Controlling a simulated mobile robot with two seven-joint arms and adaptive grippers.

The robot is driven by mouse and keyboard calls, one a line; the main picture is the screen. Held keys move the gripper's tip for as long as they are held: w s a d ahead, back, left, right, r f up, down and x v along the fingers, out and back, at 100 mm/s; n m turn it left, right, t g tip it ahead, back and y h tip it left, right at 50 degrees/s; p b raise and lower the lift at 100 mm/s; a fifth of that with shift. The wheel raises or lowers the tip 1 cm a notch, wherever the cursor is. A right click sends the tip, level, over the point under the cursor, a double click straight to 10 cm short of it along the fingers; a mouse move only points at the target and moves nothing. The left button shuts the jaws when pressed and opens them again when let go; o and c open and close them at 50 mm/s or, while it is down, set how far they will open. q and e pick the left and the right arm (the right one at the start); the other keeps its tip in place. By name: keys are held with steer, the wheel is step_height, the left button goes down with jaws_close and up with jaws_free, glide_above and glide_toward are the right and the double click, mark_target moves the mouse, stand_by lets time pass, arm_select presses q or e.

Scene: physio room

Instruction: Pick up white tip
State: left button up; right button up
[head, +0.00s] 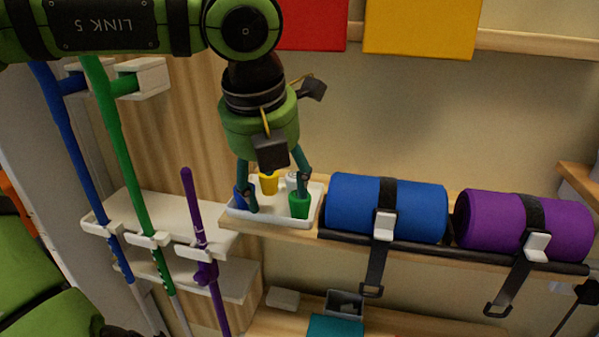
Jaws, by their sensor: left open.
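A small white tip (292,181) stands in a white tray (233,214) on the shelf, partly hidden behind a green tip (299,205) and my right-hand finger. A yellow tip (268,183) is to its left, and a blue tip (240,197) is at the tray's left side, partly behind my other finger. My left gripper (278,200) points down over the tray with its fingers spread, one near the blue tip and one by the white and green tips. I cannot tell if a finger touches a tip. My right gripper is not in view.
A strapped blue roll (345,207) and a purple roll (490,224) lie right of the tray. Blue, green and purple poles (128,170) stand in clips at the left. A grey bin (345,303) sits on the lower shelf.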

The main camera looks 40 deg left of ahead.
arm_select(q)
steer(key=w+a+p, duration=0.2)
steer(key=w+p, duration=0.1)
steer(key=w, duration=0.1)
steer(key=p, duration=0.1)
glide_above(293, 179)
steer(key=shift+r, duration=0.1)
steer(key=p+x, duration=0.2)
steer(key=x, duration=0.2)
steer(key=shift+f, duration=0.35)
steer(key=shift+w+f, duration=0.15)
steer(key=shift+f, duration=0.05)
steer(key=shift+r, duration=0.1)
steer(key=c, duration=1)
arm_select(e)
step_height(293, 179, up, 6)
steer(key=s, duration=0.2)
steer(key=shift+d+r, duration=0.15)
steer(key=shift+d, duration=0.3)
